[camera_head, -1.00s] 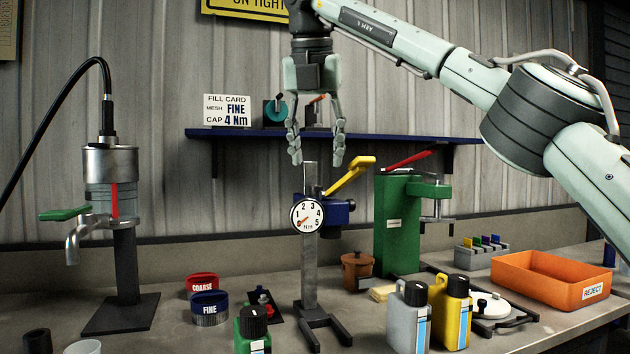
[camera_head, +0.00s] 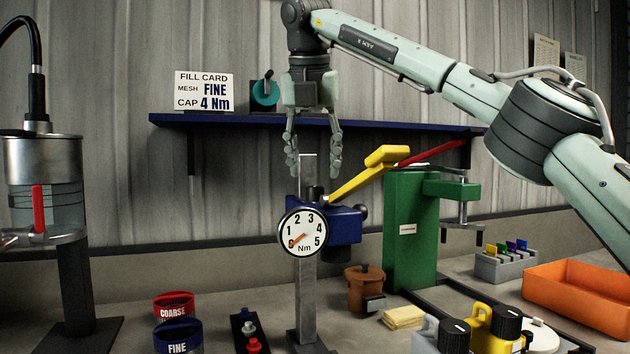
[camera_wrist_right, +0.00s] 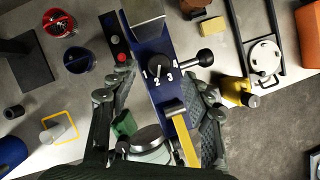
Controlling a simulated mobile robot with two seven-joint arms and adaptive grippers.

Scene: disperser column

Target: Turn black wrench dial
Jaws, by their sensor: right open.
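The black dial (camera_wrist_right: 160,62) is a round knob marked 1, 2, 3 on top of the blue wrench head, in the right wrist view. In the head view the blue wrench head (camera_head: 335,224) is on an upright steel post, with a white round Nm gauge (camera_head: 303,232) in front and a yellow lever (camera_head: 362,178) to the right. My right gripper (camera_head: 314,165) points down just above the wrench head, open and empty. In the wrist view its fingers (camera_wrist_right: 162,76) are on either side of the dial; contact cannot be seen. My left gripper is out of view.
A green press (camera_head: 405,235) with a red lever stands right of the post. A blue shelf (camera_head: 400,126) runs behind my gripper. Red and blue cups (camera_head: 178,335), a brown pot (camera_head: 364,288), bottles and an orange bin (camera_head: 580,293) stand on the bench. A metal dispenser is at left.

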